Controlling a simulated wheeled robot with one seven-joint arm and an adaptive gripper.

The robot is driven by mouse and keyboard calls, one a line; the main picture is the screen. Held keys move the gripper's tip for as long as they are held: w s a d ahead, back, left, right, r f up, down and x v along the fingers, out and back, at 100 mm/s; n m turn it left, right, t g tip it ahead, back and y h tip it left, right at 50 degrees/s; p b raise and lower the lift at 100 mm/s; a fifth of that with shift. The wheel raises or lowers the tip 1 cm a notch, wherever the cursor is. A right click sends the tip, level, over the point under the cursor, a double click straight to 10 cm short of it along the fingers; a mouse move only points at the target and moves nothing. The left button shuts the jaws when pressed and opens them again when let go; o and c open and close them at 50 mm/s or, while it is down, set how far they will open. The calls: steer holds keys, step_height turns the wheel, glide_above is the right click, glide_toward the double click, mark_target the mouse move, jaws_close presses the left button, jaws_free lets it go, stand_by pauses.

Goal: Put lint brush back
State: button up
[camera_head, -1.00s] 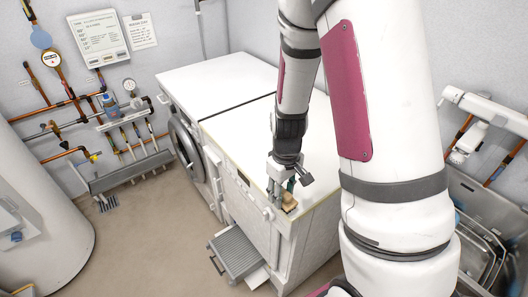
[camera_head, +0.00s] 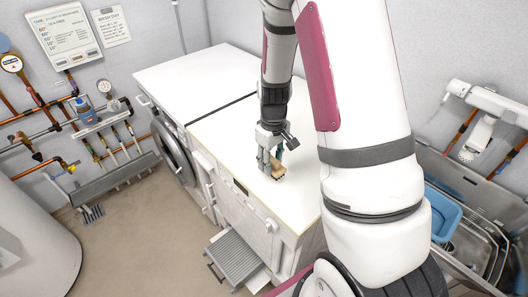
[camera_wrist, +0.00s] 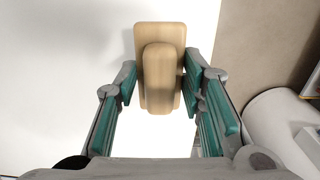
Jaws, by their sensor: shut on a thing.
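The lint brush, a wooden block with a raised wooden grip (camera_wrist: 160,75), sits between my gripper's fingers in the wrist view. My gripper (camera_head: 271,163) is shut on it, with a green-padded finger on each side. In the head view the brush (camera_head: 279,175) shows as a small tan piece below the fingertips. It is over the white machine top (camera_head: 235,135), inward from its front edge. I cannot tell whether it touches the surface. Its bristles are not visible.
A washing machine with a round door (camera_head: 172,152) stands at the back left. A slatted grey pull-out (camera_head: 238,257) juts out at the front. Pipes and a wall rail (camera_head: 115,181) are at left. A blue basin (camera_head: 441,214) sits in the sink at right. Much of the machine top is clear.

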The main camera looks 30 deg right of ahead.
steer(key=w, duration=0.2)
steer(key=w+d, duration=0.1)
steer(key=w, duration=0.2)
steer(key=w+d, duration=0.1)
steer(key=w, duration=0.1)
steer(key=shift+w+f, duration=0.25)
steer(key=shift+f, duration=0.15)
steer(key=shift+w+d+f+p, duration=0.15)
steer(key=shift+f+p, duration=0.35)
steer(key=shift+f, duration=1.25)
steer(key=o, duration=1.1)
steer(key=shift+f, duration=0.15)
